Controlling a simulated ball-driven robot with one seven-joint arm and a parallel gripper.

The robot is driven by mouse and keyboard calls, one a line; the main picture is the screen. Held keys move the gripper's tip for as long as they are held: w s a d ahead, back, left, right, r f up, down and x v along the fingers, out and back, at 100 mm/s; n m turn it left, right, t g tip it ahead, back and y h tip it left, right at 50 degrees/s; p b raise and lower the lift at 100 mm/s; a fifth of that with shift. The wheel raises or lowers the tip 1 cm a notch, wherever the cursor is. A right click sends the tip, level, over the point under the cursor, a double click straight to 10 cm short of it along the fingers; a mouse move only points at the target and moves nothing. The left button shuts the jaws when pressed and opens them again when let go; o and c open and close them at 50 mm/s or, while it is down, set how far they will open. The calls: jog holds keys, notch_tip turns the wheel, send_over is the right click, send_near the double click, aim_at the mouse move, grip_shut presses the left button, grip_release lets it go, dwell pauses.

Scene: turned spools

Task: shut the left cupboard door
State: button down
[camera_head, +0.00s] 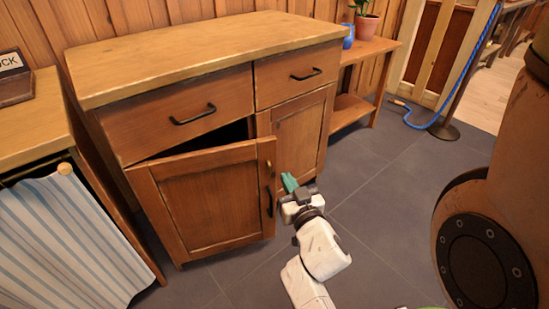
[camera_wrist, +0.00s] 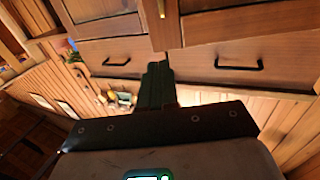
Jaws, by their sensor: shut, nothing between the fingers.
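The left cupboard door (camera_head: 208,200) is a brown panelled door that stands partly open, with a dark gap above it under the left drawer. Its black handle (camera_head: 269,190) is near its right edge. My gripper (camera_head: 289,182) has green fingers and is shut and empty, just right of the door's handle edge; I cannot tell whether it touches the door. In the wrist view the shut fingers (camera_wrist: 157,85) point toward the cupboard front, with a door edge (camera_wrist: 165,25) close ahead.
The right cupboard door (camera_head: 300,138) is closed, and both drawers (camera_head: 185,112) are shut. A striped curtain (camera_head: 65,240) hangs at the left. A plant shelf (camera_head: 362,50) stands at the right. A large brown rounded object (camera_head: 490,220) is at the right edge. The grey floor (camera_head: 385,215) between is clear.

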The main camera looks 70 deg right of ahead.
aim_at(270, 149)
jog(key=x, duration=1.1)
jog(key=shift+w, duration=0.1)
jog(key=shift+d, duration=0.1)
